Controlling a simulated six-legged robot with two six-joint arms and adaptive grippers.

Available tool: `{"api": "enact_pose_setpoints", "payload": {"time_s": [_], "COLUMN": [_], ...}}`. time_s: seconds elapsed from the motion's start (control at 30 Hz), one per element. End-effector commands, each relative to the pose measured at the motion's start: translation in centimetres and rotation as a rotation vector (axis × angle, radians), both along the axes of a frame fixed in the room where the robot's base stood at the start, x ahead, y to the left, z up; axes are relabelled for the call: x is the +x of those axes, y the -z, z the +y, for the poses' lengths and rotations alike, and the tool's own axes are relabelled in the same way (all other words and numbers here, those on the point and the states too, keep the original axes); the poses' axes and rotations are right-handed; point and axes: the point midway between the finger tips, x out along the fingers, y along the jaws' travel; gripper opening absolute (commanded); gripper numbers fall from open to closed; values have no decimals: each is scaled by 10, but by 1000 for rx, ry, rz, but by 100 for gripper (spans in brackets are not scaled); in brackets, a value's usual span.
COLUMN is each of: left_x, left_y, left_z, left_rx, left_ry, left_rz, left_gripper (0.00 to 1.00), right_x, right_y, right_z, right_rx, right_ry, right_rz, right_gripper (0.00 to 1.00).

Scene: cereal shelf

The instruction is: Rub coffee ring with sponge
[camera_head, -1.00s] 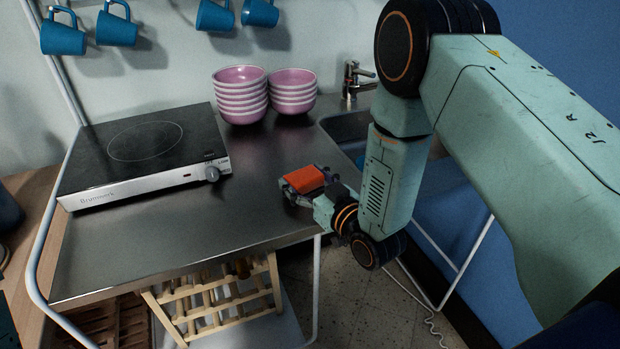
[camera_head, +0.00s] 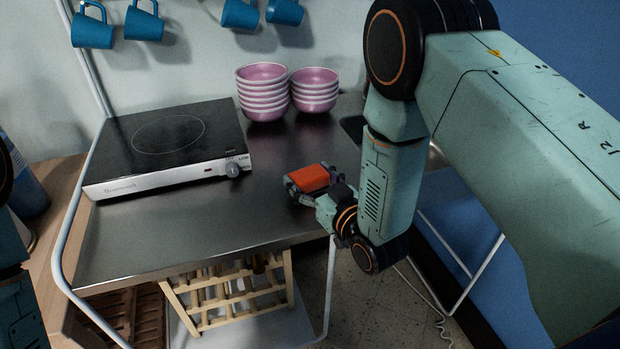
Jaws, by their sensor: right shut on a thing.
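An orange-red sponge (camera_head: 311,177) is in my right gripper (camera_head: 308,186), over the right part of the steel counter (camera_head: 190,230). My right gripper is shut on it. The sponge hides the counter below it, and I cannot tell whether it touches the surface. I cannot make out a coffee ring on the counter. Part of my left arm shows at the left edge, but its gripper is out of view.
A hot plate (camera_head: 165,140) stands on the counter's left. Two stacks of pink bowls (camera_head: 263,92) stand at the back. Blue mugs (camera_head: 144,22) hang above. A wooden rack (camera_head: 225,300) is below. The counter's front middle is clear.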

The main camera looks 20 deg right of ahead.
Motion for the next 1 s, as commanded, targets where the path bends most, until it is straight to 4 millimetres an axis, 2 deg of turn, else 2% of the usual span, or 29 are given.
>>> {"api": "enact_pose_setpoints", "payload": {"time_s": [0.03,0.5,0.87,1.0], "left_x": [0,0,0,0], "left_y": [-8,-41,-41,-47], "left_z": [0,0,0,0], "left_rx": [0,0,0,0], "left_ry": [0,0,0,0], "left_rz": [0,0,0,0], "left_gripper": [0,0,0,0], "right_x": [0,1,0,0], "right_y": [-9,-50,-50,-57], "right_z": [0,0,0,0], "right_rx": [0,0,0,0], "right_ry": [0,0,0,0], "right_rz": [-1,-6,-2,-2], "right_gripper": [54,54,54,54]}}
